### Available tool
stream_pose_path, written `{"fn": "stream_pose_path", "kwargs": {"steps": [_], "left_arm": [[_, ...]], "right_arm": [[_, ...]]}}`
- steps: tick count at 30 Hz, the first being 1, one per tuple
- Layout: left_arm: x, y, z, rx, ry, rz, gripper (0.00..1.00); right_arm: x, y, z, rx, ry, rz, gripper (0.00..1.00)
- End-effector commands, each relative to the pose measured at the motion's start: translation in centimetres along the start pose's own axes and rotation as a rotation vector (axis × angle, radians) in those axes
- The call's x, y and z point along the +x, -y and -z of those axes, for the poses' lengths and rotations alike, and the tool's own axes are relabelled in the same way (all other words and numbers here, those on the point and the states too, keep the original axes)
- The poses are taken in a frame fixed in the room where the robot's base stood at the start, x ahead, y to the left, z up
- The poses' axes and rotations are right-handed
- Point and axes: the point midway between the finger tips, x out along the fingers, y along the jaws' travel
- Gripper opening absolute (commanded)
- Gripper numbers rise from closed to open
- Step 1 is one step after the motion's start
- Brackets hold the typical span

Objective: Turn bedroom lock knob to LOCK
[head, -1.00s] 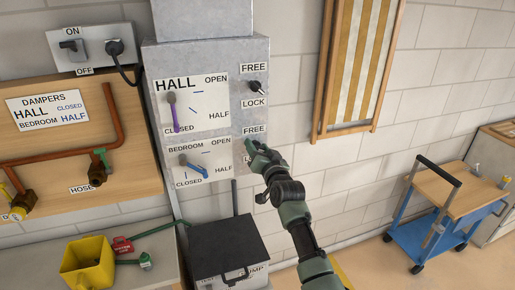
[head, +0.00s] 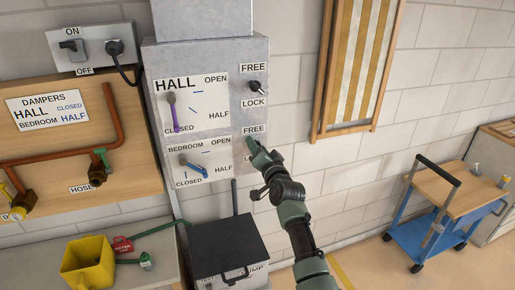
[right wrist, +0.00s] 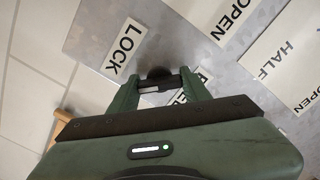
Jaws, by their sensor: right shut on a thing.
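My right gripper (head: 252,147) reaches the grey damper box from the lower right, just under the lower FREE label (head: 254,129). In the right wrist view its two green fingers are shut on the dark bedroom lock knob (right wrist: 157,75). In the head view the gripper hides this knob and the lower LOCK label. The wrist view shows the LOCK label (right wrist: 124,43) above and left of the fingers; another label is partly covered by the right finger. How far the knob is turned cannot be told. My left gripper is not in view.
Above is the hall lock knob (head: 255,87), between its own FREE and LOCK labels. The hall lever (head: 174,110) and blue bedroom lever (head: 192,165) sit left of my gripper. A black-topped box (head: 225,245) stands below. A blue cart (head: 435,215) stands at the right.

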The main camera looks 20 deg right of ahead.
Motion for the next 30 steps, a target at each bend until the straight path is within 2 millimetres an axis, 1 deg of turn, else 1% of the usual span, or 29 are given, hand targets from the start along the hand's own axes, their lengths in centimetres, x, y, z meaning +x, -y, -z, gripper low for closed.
{"fn": "stream_pose_path", "kwargs": {"steps": [2, 3, 5, 6, 14, 17, 20, 30], "left_arm": [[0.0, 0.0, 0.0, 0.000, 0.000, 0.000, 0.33], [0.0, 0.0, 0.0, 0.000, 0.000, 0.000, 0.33], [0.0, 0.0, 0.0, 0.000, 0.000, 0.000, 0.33], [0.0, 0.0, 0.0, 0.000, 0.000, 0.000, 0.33], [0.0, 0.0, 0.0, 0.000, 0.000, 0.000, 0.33], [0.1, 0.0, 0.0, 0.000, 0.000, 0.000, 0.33], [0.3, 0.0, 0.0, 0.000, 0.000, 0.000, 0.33], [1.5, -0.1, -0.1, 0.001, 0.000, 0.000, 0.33]], "right_arm": [[0.0, -0.1, -0.3, 0.005, 0.005, -0.002, 0.07], [0.0, -0.1, -0.3, 0.005, 0.005, -0.002, 0.50], [0.0, -0.1, -0.3, 0.005, 0.005, -0.002, 0.67], [0.0, -0.1, -0.2, 0.004, 0.004, -0.002, 0.69], [0.0, 0.0, -0.1, 0.001, 0.002, -0.001, 0.69], [-0.3, -0.1, -0.2, 0.001, 0.001, 0.000, 0.69], [-1.1, -0.1, -0.2, 0.002, 0.002, 0.000, 0.69], [-6.0, -0.2, -0.3, 0.002, 0.001, -0.001, 0.69]]}}
